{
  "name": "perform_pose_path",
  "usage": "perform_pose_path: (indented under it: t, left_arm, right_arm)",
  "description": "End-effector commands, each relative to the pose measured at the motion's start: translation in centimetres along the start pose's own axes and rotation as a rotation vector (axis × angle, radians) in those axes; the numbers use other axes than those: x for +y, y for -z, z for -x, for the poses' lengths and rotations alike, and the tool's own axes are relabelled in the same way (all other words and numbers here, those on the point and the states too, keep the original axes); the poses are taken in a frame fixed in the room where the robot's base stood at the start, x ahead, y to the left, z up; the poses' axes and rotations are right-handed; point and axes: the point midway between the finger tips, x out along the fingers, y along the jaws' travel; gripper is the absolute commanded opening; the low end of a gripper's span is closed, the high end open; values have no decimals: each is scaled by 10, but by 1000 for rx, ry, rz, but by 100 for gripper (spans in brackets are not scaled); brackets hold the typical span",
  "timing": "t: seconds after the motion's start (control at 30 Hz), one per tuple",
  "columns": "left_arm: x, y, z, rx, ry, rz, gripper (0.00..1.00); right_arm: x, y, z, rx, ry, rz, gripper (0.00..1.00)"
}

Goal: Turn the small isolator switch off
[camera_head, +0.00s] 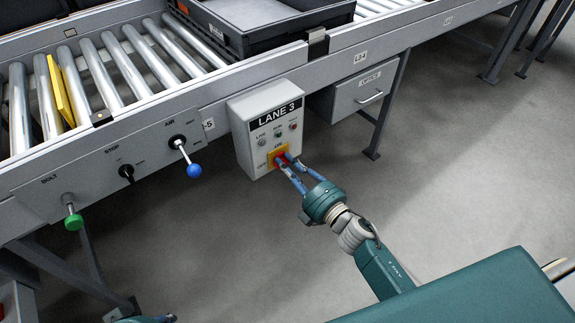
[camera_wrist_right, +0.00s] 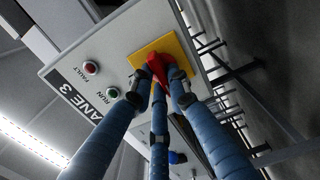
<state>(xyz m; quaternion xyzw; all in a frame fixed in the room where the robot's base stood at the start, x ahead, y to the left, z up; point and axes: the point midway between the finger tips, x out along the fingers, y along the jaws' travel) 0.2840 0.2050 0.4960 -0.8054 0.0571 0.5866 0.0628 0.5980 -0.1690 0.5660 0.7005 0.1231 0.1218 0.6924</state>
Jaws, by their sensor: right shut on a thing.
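The small isolator switch is a red handle (camera_head: 281,157) on a yellow plate (camera_head: 284,149), low on the front of the grey LANE 3 box (camera_head: 249,106). My right gripper (camera_head: 284,161) reaches it from the lower right and is shut on the red handle. In the right wrist view the red handle (camera_wrist_right: 157,66) sits between the blue fingertips, in front of the yellow plate (camera_wrist_right: 182,44). The fingers hide part of the handle, and I cannot tell which setting it points to. Only a sliver of my left gripper (camera_head: 152,319) shows at the bottom edge.
On the conveyor side panel to the left are a blue-knobbed AIR lever (camera_head: 193,170), a black STOP knob (camera_head: 126,172) and a green BOLT knob (camera_head: 73,221). A black crate (camera_head: 262,18) rests on the rollers. The floor in front is clear.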

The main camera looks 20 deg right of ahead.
Motion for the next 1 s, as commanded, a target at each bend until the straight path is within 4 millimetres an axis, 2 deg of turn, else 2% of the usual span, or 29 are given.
perform_pose_path:
  t: [0.57, 0.6, 0.67, 1.0]
  left_arm:
    - [0, 0, -1, 1, 0, 0, 35]
    - [0, 0, -1, 1, 0, 0, 35]
    - [0, 0, -1, 1, 0, 0, 35]
    - [1, 0, -2, 1, -1, 2, 35]
  right_arm:
    - [-2, 1, 1, 1, 4, 29, 0]
    - [-2, 1, 1, 1, 4, 29, 24]
    - [-2, 1, 1, 1, 4, 29, 35]
    - [-1, 0, 3, 0, 2, 27, 35]
